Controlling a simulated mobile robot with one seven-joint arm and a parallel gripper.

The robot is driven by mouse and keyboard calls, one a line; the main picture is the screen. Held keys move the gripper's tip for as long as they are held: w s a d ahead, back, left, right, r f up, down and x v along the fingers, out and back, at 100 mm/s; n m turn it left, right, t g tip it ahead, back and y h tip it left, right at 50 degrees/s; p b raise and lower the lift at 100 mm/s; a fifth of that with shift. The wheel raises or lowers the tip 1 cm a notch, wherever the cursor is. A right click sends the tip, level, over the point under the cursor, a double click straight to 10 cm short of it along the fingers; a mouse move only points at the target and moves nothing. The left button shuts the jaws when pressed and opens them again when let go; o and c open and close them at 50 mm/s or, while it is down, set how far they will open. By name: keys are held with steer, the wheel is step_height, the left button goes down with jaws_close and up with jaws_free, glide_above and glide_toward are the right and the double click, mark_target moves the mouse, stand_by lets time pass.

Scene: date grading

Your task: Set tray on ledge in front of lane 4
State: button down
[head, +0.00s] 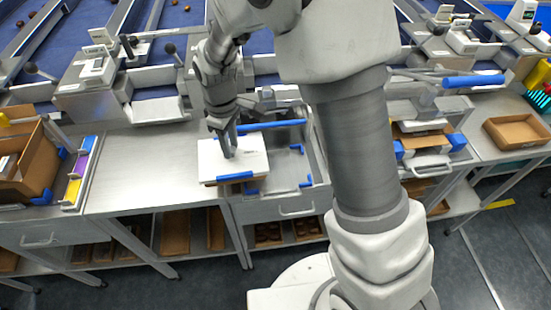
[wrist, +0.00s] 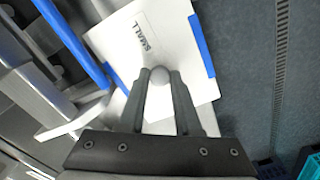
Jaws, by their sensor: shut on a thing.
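The white board (head: 252,155) lies over the left part of a metal frame with blue corner pieces, at the front of the steel counter. In the wrist view the white board (wrist: 185,45) fills the upper middle, with blue strips at its edges. I cannot tell whether the board rests on the frame. My arm hides part of the frame's right side.
A cardboard box (head: 36,165) and a rack with purple and yellow strips (head: 80,172) stand at the left. The steel counter (head: 140,165) is bare between them and the board. An empty brown tray (head: 515,131) lies at the right. Blue lanes run behind.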

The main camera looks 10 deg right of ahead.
steer(key=a, duration=0.9)
stand_by(0.3)
steer(key=a+p, duration=0.1)
steer(key=a, duration=0.8)
steer(key=shift+a, duration=0.15)
stand_by(0.6)
steer(key=shift+f+b, duration=1.6)
steer(key=shift+f, duration=1.05)
stand_by(0.4)
steer(key=c, duration=0.5)
jaws_free()
steer(key=shift+r, duration=0.1)
steer(key=shift+r+p, duration=2.75)
steer(key=shift+r, duration=1.65)
